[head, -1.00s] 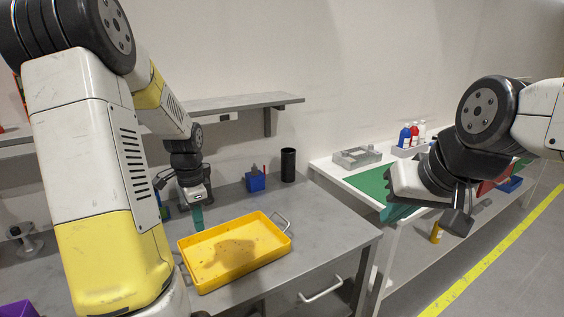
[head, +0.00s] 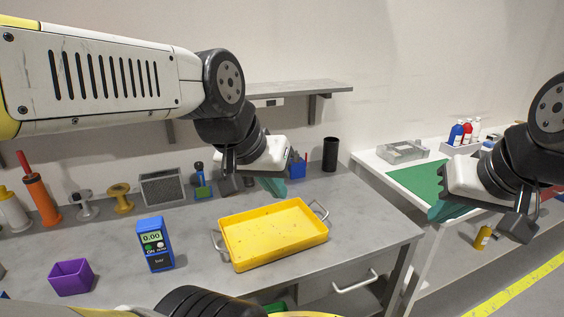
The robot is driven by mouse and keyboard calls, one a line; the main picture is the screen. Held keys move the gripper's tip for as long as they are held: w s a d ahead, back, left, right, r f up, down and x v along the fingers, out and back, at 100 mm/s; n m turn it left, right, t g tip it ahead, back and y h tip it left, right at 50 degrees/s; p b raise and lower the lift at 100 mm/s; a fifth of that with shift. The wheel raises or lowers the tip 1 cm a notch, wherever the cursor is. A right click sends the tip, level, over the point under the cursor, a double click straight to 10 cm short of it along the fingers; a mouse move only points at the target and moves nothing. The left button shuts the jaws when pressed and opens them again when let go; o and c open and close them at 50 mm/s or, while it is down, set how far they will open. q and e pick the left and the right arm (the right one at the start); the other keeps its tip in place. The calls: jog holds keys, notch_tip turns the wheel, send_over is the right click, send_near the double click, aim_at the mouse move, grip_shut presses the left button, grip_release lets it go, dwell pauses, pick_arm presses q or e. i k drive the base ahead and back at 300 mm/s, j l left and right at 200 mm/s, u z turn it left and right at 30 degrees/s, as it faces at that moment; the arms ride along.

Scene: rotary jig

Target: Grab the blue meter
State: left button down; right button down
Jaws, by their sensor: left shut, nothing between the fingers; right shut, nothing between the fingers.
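The blue meter (head: 154,244) stands upright on the grey bench, left of the yellow tray (head: 274,235). Its display reads 0.00, and the word "bar" shows below. My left gripper (head: 256,186) is shut and empty, in the air behind the tray, to the right of the meter and apart from it. My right gripper (head: 446,207) is shut and empty, in front of the green mat on the right-hand table. Nothing hides the meter's front.
A purple box (head: 71,278) sits left of the meter. Spools, a grey mesh-fronted box (head: 162,188) and an orange bottle (head: 41,198) line the bench's back. A black cylinder (head: 330,154) stands behind the tray. The bench between meter and tray is clear.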

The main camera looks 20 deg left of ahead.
aim_at(152, 231)
jog(key=u, duration=1.85)
jog(key=k+j+u, duration=0.5)
jog(key=i+l, duration=0.45)
